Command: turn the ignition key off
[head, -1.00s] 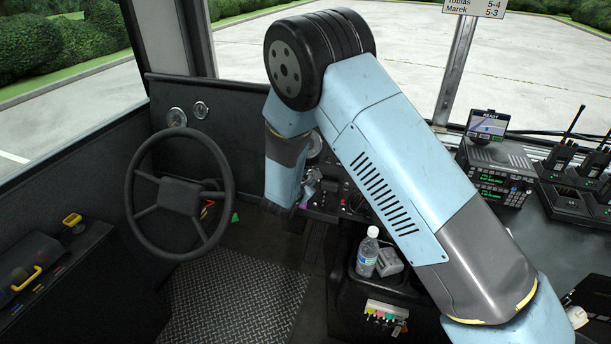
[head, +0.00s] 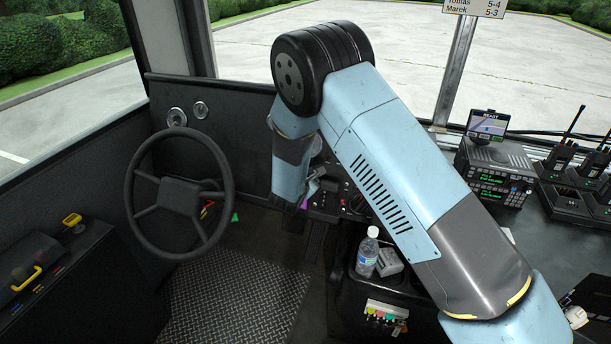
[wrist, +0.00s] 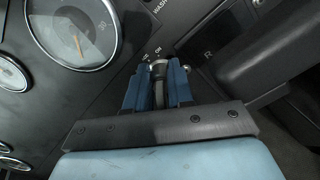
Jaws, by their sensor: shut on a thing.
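My gripper (wrist: 157,78) shows in the wrist view with its two blue fingers closed around the dark ignition key (wrist: 160,97). The key sits between the fingers at a round metal switch on the dark dash panel. White lettering, with "ON" readable, is just above the switch. The exact angle of the key is hard to tell, as the fingers cover much of it. In the head view my arm's last links reach down to the dash right of the steering wheel (head: 181,196), and the key is hidden there.
A round gauge (wrist: 75,32) is left of the gripper in the wrist view, and a dark housing (wrist: 275,55) is close on the right. In the head view a water bottle (head: 367,252) stands on the console below my arm. A radio unit (head: 497,170) is at right.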

